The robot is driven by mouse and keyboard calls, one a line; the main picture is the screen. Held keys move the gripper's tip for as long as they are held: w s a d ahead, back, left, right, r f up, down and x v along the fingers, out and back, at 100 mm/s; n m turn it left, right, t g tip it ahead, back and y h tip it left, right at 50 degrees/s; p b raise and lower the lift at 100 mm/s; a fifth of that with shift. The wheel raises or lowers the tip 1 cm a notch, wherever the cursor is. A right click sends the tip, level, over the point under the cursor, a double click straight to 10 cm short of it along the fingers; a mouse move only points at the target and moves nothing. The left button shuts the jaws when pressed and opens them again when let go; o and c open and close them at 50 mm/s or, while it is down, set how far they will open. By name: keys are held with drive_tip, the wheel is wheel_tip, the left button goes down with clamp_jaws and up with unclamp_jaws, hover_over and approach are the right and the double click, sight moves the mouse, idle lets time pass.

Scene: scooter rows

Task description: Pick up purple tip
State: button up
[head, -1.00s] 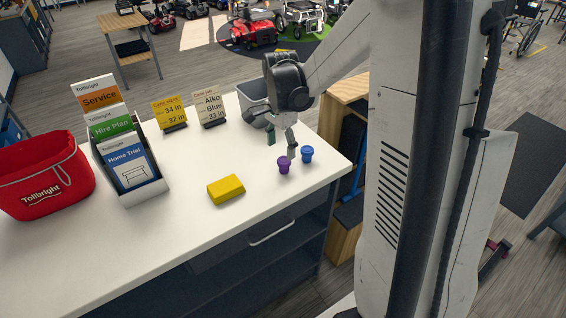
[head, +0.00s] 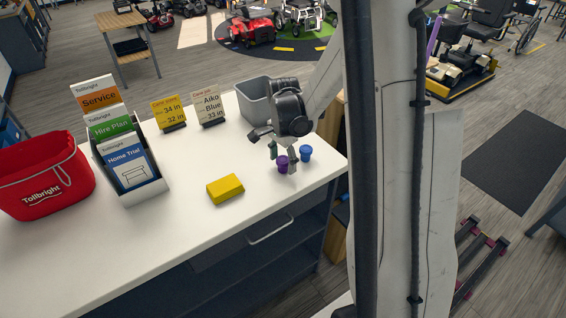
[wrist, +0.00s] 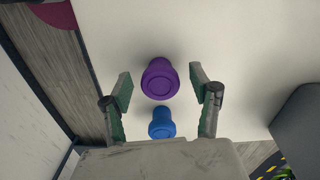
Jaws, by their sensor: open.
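The purple tip (head: 283,164) stands upright on the white counter near its right front edge. In the wrist view the purple tip (wrist: 160,78) lies between the lines of my two fingers, a little beyond the fingertips. My gripper (head: 281,159) is open just above and around it, with no finger visibly touching it. The open fingers (wrist: 160,88) also show in the wrist view. A blue tip (head: 305,153) stands close beside the purple one; in the wrist view the blue tip (wrist: 162,124) is nearer my palm, partly hidden by it.
A yellow block (head: 226,189) lies left of the tips. A grey bin (head: 254,99) stands behind my gripper. Card stands, a brochure rack (head: 139,190) and a red bag (head: 42,180) are farther left. The counter between block and tips is clear.

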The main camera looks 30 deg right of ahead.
drive_tip(key=shift+c, duration=0.4)
drive_tip(key=c, duration=1.2)
drive_tip(key=shift+r, duration=0.1)
